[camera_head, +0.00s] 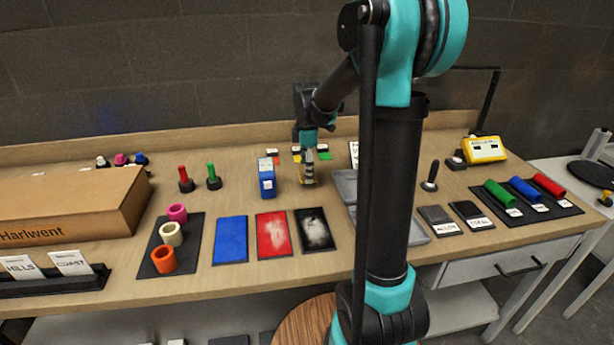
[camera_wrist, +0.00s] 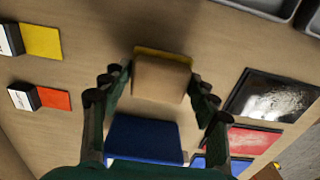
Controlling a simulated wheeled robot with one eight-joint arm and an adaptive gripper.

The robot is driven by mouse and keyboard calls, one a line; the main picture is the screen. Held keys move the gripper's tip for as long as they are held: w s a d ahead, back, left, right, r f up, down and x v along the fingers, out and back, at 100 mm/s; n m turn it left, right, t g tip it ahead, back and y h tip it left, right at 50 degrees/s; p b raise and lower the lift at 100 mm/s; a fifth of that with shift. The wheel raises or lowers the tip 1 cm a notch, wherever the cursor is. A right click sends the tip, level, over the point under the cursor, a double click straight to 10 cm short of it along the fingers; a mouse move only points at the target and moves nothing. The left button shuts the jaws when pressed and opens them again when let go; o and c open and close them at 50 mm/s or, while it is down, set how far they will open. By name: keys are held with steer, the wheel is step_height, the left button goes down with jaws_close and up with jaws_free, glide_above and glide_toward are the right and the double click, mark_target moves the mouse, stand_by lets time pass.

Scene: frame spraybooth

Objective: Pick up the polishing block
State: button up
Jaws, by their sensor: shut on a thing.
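The block in my grip (camera_wrist: 161,79) has a tan upper face and a yellow edge in the wrist view. I take it to be the polishing block. My gripper (camera_wrist: 157,92) is shut on it, with a dark finger at each side. In the head view my gripper (camera_head: 308,173) points down over the table behind the dark pad, and only a little yellow of the block shows there. I cannot tell whether the block touches the table. A blue block (camera_head: 267,180) with a white label stands just left of it; its blue face also shows in the wrist view (camera_wrist: 145,138).
Blue (camera_head: 230,240), red (camera_head: 268,229) and black pads (camera_head: 326,236) lie in front. Small labelled colour swatches lie behind my gripper. Grey trays (camera_head: 345,184) stand to the right, partly hidden by my arm.

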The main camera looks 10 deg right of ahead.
step_height(320, 180, up, 18)
steer(key=shift+f, duration=0.25)
steer(key=o, duration=0.5)
steer(key=shift+c, duration=0.2)
steer(key=c, duration=0.3)
